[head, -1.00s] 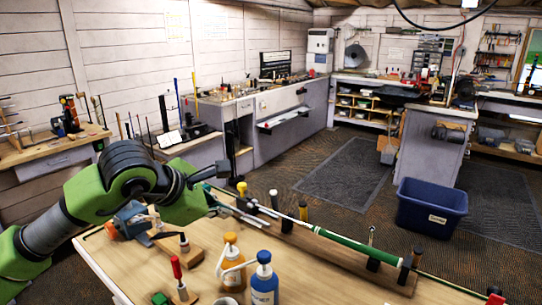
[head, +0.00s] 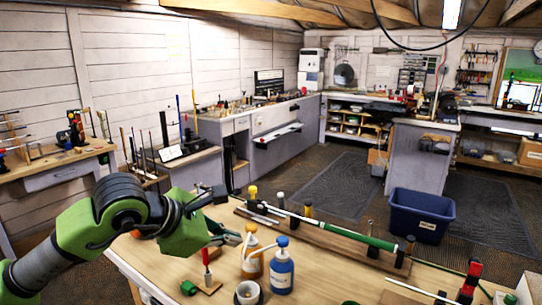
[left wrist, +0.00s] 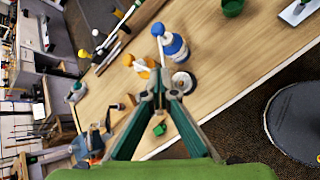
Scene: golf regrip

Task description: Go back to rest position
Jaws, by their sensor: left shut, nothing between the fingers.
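My left gripper (head: 228,238) shows in the head view at the end of the green arm. It is shut and empty, above the left part of the wooden workbench (head: 335,283), close to the orange bottle (head: 252,258). In the left wrist view its fingers (left wrist: 159,76) come together with nothing between them. A golf club with a green grip (head: 350,235) lies across the posts of a wooden rack (head: 318,240), apart from the gripper. My right gripper is not in view.
A blue-capped bottle (head: 281,268), a small cup (head: 247,293) and a red-handled tool (head: 206,262) stand near the gripper. A red and black clamp-like piece (head: 470,281) is at the bench's right. A blue bin (head: 420,215) stands on the floor beyond.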

